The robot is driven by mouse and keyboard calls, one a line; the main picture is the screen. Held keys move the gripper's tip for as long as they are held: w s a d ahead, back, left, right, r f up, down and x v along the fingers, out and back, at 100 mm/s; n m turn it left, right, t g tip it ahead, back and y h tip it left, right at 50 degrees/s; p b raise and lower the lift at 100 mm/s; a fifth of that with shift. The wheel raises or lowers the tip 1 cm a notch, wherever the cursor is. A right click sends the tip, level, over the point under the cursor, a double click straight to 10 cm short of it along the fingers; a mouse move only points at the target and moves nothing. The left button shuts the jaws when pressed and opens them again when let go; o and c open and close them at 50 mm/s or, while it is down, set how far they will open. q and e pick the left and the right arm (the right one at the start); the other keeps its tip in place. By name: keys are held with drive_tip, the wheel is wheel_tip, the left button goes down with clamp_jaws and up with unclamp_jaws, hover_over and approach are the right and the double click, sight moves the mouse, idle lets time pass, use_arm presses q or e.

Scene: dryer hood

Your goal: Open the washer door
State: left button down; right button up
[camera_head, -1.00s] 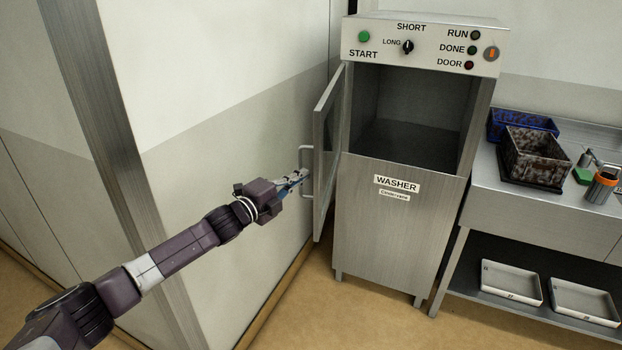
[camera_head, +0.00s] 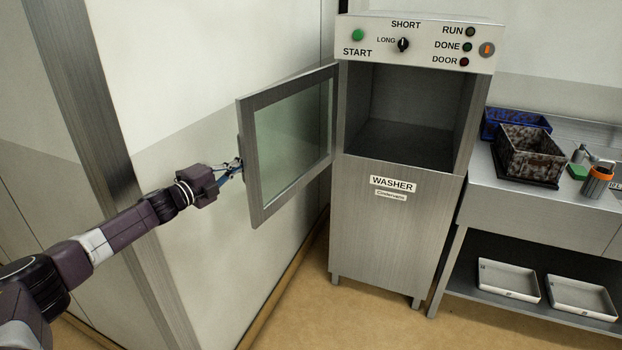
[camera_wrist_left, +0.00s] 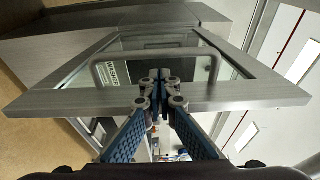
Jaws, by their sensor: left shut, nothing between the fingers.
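The washer (camera_head: 390,235) is a steel cabinet with its front opening uncovered. Its glass-windowed door (camera_head: 254,180) stands swung wide open to the left, inner face toward the head camera. My left gripper (camera_head: 238,167) is shut and empty at the door's free left edge, partly behind it. In the left wrist view the shut fingertips (camera_wrist_left: 160,88) overlap the door's frame (camera_wrist_left: 70,100); whether they touch it I cannot tell. The bar handle (camera_wrist_left: 155,50) shows beyond them on the door and is mostly hidden in the head view. My right gripper is out of view.
A wall (camera_head: 190,70) stands close behind the door and my left arm. To the right a steel table (camera_head: 540,205) holds a blue crate (camera_head: 505,118), a dark speckled basket (camera_head: 530,150) and an orange-topped container (camera_head: 598,180). White trays (camera_head: 508,279) lie on its lower shelf.

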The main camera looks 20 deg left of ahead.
use_arm(q)
drive_tip(key=v, duration=1.2)
idle(0.6)
